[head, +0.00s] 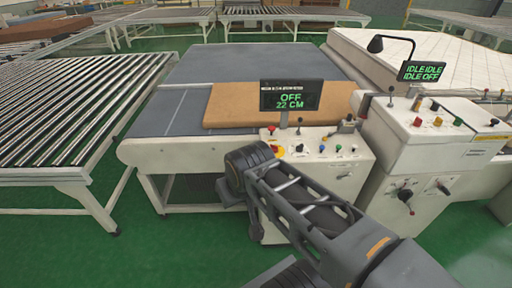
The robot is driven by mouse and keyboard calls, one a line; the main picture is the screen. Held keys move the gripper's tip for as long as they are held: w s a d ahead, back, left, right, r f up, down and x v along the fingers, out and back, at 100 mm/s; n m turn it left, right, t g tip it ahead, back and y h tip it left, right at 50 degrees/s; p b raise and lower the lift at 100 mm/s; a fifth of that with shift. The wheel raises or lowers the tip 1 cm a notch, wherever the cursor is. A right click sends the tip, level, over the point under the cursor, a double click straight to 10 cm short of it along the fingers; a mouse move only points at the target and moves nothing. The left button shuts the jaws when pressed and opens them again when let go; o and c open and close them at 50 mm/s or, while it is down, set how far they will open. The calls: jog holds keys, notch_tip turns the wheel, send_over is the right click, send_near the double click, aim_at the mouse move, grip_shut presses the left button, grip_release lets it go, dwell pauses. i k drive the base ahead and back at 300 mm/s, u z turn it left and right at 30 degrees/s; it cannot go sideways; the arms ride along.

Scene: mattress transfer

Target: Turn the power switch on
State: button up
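The control panel (340,146) stands at the centre, with a dark display (290,96) above it reading "OFF" and "22 CM". On its top are a red button on a yellow base (277,151), a lever (299,126), and several small coloured knobs and buttons. A small dark handle (344,176) sits on its front face. I cannot tell which control is the power switch. My arm crosses in front of the panel and hides part of its front. My gripper's fingers cannot be made out.
A second control box (423,146) stands at right, with knobs on its front and a display (422,72) reading "IDLE" and "OFF". A brown board (235,106) lies on the conveyor table behind the panel. A roller conveyor (60,105) stands at left. Green floor (120,255) is clear at lower left.

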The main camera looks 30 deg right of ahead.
aim_at(274, 148)
jog(key=u, duration=0.05)
jog(key=i, duration=0.95)
jog(key=z, duration=1.25)
